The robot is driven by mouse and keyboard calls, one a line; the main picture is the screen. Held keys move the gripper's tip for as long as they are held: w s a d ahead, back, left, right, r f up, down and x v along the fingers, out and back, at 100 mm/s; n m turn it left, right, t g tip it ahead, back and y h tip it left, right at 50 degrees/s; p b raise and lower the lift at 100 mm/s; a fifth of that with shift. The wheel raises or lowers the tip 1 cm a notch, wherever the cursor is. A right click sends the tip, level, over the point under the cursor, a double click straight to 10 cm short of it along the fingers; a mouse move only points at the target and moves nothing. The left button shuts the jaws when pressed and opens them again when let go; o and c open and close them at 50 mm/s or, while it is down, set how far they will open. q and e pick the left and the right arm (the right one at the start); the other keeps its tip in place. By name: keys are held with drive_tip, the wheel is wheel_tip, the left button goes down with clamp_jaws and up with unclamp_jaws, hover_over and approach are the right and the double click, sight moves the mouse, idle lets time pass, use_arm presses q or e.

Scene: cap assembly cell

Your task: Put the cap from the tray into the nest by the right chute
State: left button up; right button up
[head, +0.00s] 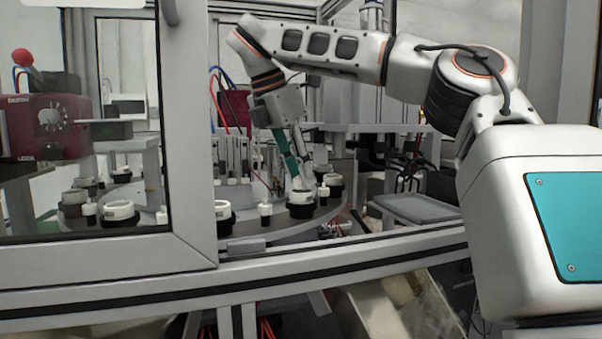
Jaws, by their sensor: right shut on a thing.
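My right gripper (302,184) reaches through the cell opening, pointing down over the round table (275,232). It is shut on a white cap (301,196), at a black round nest (300,211) near the table's front right edge. I cannot tell whether the cap is fully seated in the nest. The grey tray (415,208) lies to the right, with no cap visible on it. My left gripper is not in view.
Other black nests with white tops (223,210) and small white posts (265,208) stand close around the gripper. A thick grey frame post (190,130) and window are at the left. A grey rail (330,260) crosses the front, with beige chutes (420,300) below.

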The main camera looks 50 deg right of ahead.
drive_tip(key=shift+f, duration=0.3)
drive_tip(key=shift+f+b, duration=0.25)
drive_tip(key=shift+b, duration=0.15)
drive_tip(key=shift+f, duration=0.1)
drive_tip(key=o, duration=0.7)
drive_tip(key=shift+c, duration=0.2)
